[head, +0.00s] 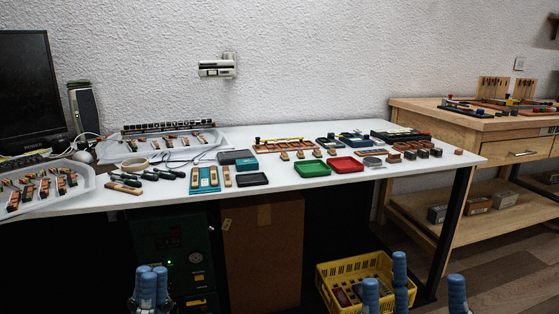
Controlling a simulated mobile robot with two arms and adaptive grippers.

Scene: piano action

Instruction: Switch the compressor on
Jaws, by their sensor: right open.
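The compressor appears to be the dark green boxy unit (175,250) standing under the white table at the left. Its front has a dark display panel, a small lit green light and a round pale dial or knob; fine markings are too dark to read. My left gripper (152,284) is at the bottom edge, in front of the unit's lower part, with its blue fingertips close together and nothing seen between them. My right gripper (412,285) is at the bottom right, its blue fingers spread wide and empty, in front of the yellow crate.
The white table (300,205) carries trays, tools and small wooden parts. A brown cardboard box (262,250) stands right of the green unit. The yellow crate (325,277) holds parts on the floor. A black table leg (450,225) and wooden workbench (440,120) are at right.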

